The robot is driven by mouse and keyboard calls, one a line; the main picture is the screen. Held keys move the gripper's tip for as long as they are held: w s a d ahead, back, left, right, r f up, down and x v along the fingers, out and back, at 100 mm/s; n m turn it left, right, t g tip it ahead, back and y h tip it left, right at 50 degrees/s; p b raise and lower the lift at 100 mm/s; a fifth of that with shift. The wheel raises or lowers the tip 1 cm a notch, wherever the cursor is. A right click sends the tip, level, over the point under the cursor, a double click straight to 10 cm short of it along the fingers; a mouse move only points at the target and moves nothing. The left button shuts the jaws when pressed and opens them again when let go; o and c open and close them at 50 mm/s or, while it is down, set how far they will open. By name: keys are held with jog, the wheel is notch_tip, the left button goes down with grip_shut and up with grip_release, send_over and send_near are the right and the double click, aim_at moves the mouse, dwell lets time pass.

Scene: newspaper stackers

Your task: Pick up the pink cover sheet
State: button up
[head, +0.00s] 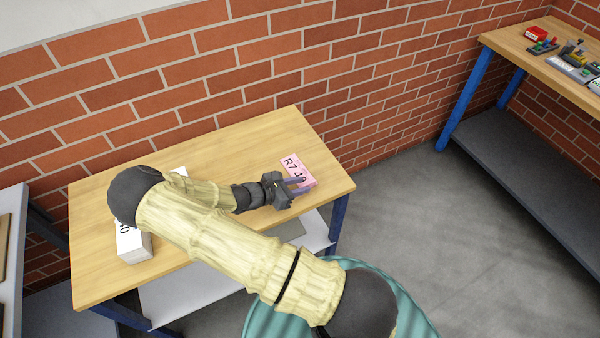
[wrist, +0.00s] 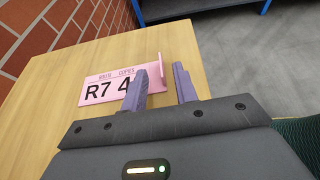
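The pink cover sheet (head: 292,163) lies near the right end of the wooden table, printed with large black "R7 4" and partly covered by my gripper. In the wrist view the pink cover sheet (wrist: 101,87) has a raised pink edge at its right end. My gripper (head: 299,185) is low over the table at the sheet's near side. In the wrist view my gripper (wrist: 161,72) has its two purple fingers apart. The left finger overlaps the sheet's printing, and the raised edge shows between the fingers. I cannot tell whether either finger touches it.
The wooden table (head: 240,150) stands against a brick wall and has bare room behind my arm. A white paper stack (head: 134,247) sits at its left, partly behind my arm. A second workbench (head: 520,47) with small items stands at the far right.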

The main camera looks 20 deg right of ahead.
jog(key=shift+p+x, duration=0.4)
jog(key=shift+x, duration=1.55)
jog(key=shift+a+f, duration=0.1)
grip_shut()
